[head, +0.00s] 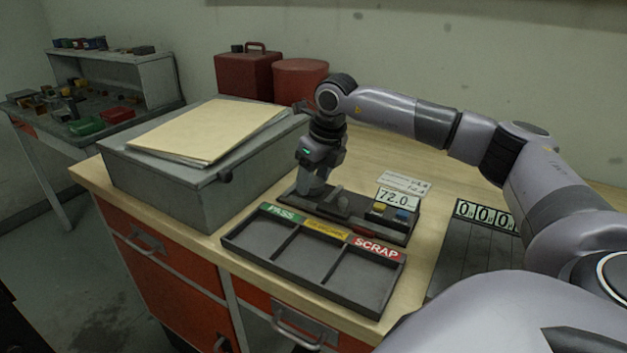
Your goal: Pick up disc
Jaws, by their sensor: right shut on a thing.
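My right gripper (312,186) points down at the left end of a dark gauge device (365,226) on the wooden bench. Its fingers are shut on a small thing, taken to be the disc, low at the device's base. The disc is mostly hidden by the fingers, and I cannot tell whether it still touches the device. A small grey knob-like part stands on the device just right of the fingers. The device's display (397,197) reads 72.0. My left gripper is not in view.
An empty three-compartment tray (310,262), labelled PASS, a yellow unreadable label and SCRAP, lies in front of the device. A grey metal box (190,185) with a folder on top stands left. A counter panel (484,213) is at right. Red containers (248,75) stand behind.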

